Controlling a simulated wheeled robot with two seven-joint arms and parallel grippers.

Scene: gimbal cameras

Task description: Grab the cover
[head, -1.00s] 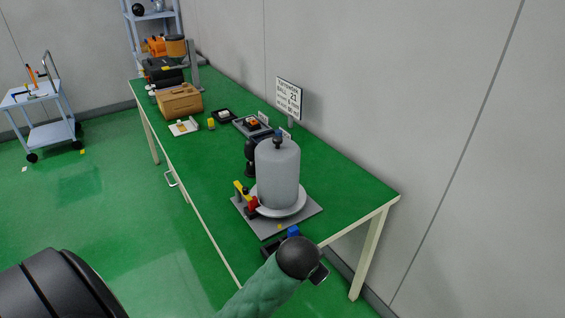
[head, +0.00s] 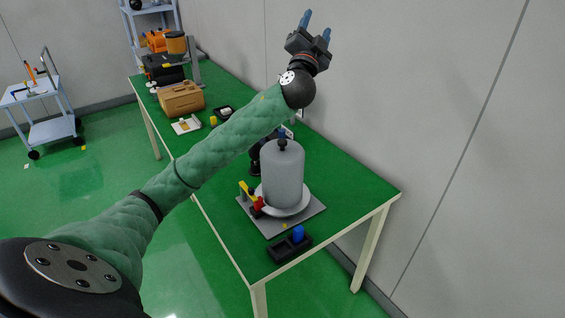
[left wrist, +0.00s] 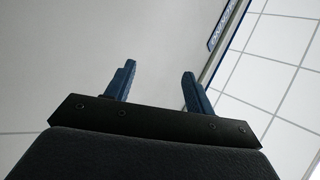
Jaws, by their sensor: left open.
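The cover is most likely the grey, translucent-looking bell-shaped dome (head: 283,178) with a dark knob (head: 282,145) on top. It stands upright on a round white plate (head: 296,211) on a grey base board (head: 271,226) near the table's right end. My left gripper (head: 318,24) is open and empty, raised high above and behind the dome with its fingers pointing up. In the left wrist view the two blue fingers (left wrist: 158,85) are apart, with only wall and ceiling beyond. My right gripper is not in view.
On the green table (head: 350,196), a red and yellow clamp (head: 252,199) sits beside the plate. A black tray with a blue piece (head: 290,246) lies at the front edge. A dark object stands behind the dome. A brown case (head: 181,98) is further left. The right end is clear.

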